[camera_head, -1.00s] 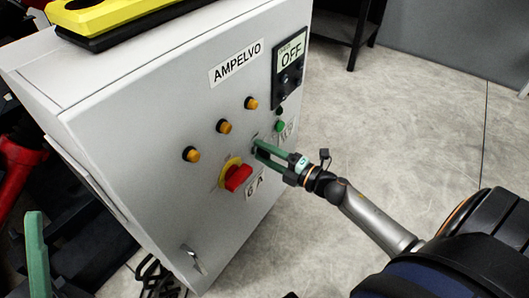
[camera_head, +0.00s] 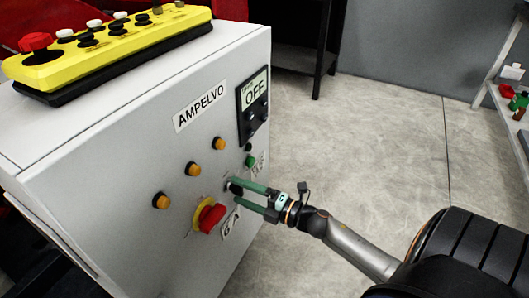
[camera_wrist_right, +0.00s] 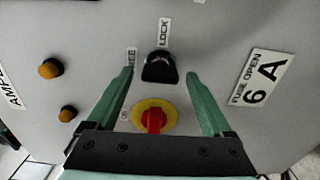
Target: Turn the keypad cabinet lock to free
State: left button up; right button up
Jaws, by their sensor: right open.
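The keypad cabinet lock is a black knob (camera_wrist_right: 159,68) on the grey cabinet front (camera_head: 130,165), seen in the right wrist view. A LOCK label (camera_wrist_right: 164,32) stands above it, and a partly covered label ending in "EE" (camera_wrist_right: 131,57) is at its upper left. The knob's upper end faces roughly toward LOCK. My right gripper (camera_wrist_right: 159,75) is open, its green fingers on either side of the knob with gaps showing; I cannot tell their depth. In the head view, the right gripper (camera_head: 237,193) reaches the panel and partly hides the knob. My left gripper is not in view.
A red rotary switch on a yellow plate (camera_head: 209,215) sits close below the right gripper. A yellow button box (camera_head: 110,50) lies on top. Floor to the right is clear.

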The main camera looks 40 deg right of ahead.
jog(key=p+v, duration=0.1)
jog(key=v, duration=0.9)
jog(key=shift+s+d, duration=0.15)
jog(key=shift+s, duration=0.25)
